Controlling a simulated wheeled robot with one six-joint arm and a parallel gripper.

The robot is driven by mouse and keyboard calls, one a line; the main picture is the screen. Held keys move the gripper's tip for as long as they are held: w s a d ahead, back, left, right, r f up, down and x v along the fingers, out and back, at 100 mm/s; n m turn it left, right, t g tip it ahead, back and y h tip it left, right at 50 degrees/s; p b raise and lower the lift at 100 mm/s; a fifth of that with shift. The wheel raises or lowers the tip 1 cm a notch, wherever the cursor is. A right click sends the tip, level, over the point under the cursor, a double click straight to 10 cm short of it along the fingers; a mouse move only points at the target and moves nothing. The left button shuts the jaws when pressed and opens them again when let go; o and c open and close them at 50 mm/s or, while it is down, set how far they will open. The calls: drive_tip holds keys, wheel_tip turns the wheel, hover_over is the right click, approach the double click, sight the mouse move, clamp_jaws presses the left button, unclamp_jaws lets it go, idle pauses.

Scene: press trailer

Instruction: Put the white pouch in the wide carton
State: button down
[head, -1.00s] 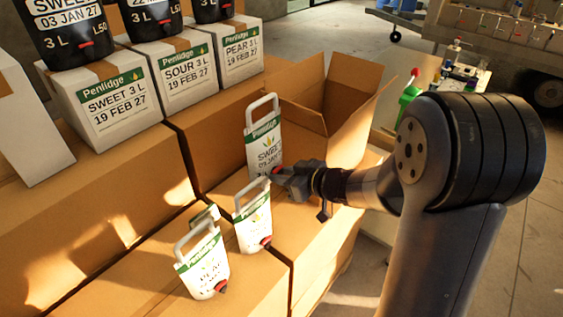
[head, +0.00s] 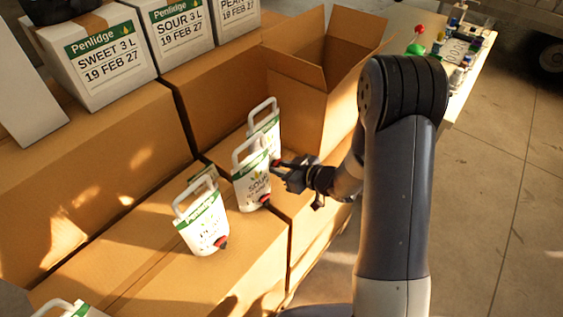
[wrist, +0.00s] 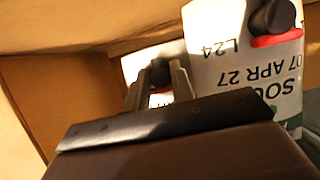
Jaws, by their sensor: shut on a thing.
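My gripper (head: 281,169) is shut on the dark tap of a white pouch (head: 268,128) with a handle and green band. This pouch is upright, partly hidden behind another white pouch marked SOUR (head: 252,182). In the wrist view, the fingers (wrist: 162,82) close around the tap, with the SOUR pouch (wrist: 245,75) close on the right. Whether the held pouch touches the box top below is hidden. The wide carton (head: 308,108) stands open behind, flaps raised; its floor is out of sight.
Another white pouch (head: 204,222) stands in front on the brown boxes, and part of one more (head: 72,309) shows at bottom left. White labelled cartons (head: 97,48) line the back left. A cluttered bench (head: 460,75) is at back right, beside open floor.

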drive_tip(key=shift+w+f, duration=0.1)
drive_tip(key=shift+f, duration=1.05)
drive_tip(key=shift+f, duration=0.15)
drive_tip(key=c, duration=1.6)
unclamp_jaws()
drive_tip(key=o, duration=0.4)
